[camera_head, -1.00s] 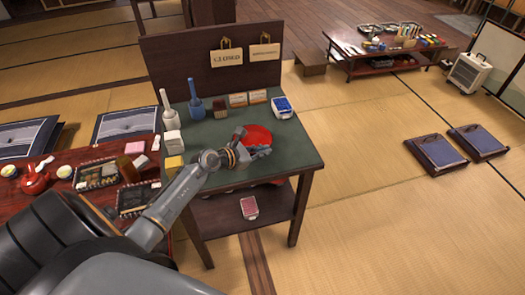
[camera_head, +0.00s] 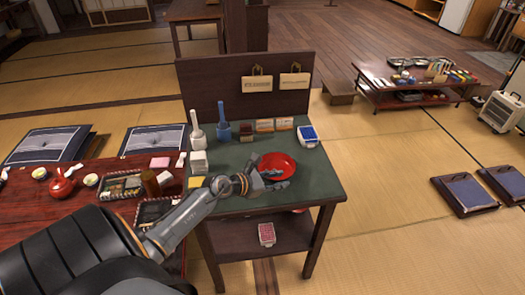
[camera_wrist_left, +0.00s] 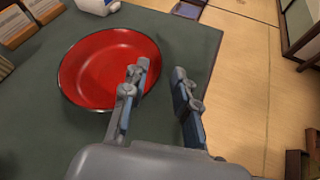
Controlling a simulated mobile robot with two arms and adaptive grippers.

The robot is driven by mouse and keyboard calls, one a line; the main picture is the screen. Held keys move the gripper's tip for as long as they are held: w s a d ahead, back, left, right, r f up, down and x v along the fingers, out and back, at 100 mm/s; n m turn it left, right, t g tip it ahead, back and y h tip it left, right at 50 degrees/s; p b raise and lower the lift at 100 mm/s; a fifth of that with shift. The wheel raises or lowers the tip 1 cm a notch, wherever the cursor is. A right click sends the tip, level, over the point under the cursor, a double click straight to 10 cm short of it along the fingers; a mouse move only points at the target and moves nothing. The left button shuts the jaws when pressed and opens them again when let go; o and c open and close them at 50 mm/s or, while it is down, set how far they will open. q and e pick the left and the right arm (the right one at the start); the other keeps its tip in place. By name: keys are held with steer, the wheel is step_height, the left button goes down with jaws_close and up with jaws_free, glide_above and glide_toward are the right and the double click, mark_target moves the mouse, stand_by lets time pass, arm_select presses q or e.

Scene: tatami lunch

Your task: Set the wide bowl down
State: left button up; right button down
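The wide red bowl (camera_head: 280,161) is on the green top of the small table (camera_head: 318,187), near its right side. It looks flat on the surface. My left gripper (camera_head: 277,179) is at the bowl's near edge. In the left wrist view the bowl (camera_wrist_left: 97,70) fills the upper left. My left gripper's fingers (camera_wrist_left: 160,88) are apart there: one overlaps the inside of the bowl, the other is outside the rim over the green top. Neither visibly pinches the rim. My right gripper is not in view.
A blue-and-white box (camera_head: 308,136), small cards (camera_head: 265,126) and a blue bottle-shaped item (camera_head: 224,131) stand along the table's back. A dark upright board (camera_head: 230,90) closes the rear. A lower red table (camera_head: 102,205) with dishes is at left.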

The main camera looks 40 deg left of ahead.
arm_select(q)
steer(key=v, duration=0.8)
steer(key=shift+s+r, duration=0.1)
steer(key=shift+s, duration=0.2)
steer(key=w+d+r+n+t+h, duration=0.15)
steer(key=d+n+t, duration=0.35)
steer(key=d+n, duration=0.8)
steer(key=s+a+f+n+g+y, duration=0.2)
steer(key=f+n, duration=0.6)
steer(key=f, duration=0.3)
steer(key=s+a+f+n+g+y, duration=0.2)
steer(key=f+n+y, duration=0.1)
steer(key=f+n, duration=0.6)
steer(key=s+d+f+n+g, duration=0.1)
steer(key=s+f+n+g, duration=0.1)
steer(key=s+f, duration=0.45)
steer(key=s+f+n+g, duration=0.1)
steer(key=s+f+g, duration=0.25)
steer(key=f, duration=0.55)
steer(key=s+d+f+n+g, duration=0.1)
steer(key=s+f, duration=0.3)
steer(key=s, duration=0.5)
steer(key=s+d+f+n+g, duration=0.2)
steer(key=s+f, duration=0.3)
steer(key=s, duration=0.4)
steer(key=s+d+f+n+g, duration=0.2)
steer(key=s+f+n+g, duration=0.2)
steer(key=s, duration=0.5)
steer(key=shift+f, duration=0.45)
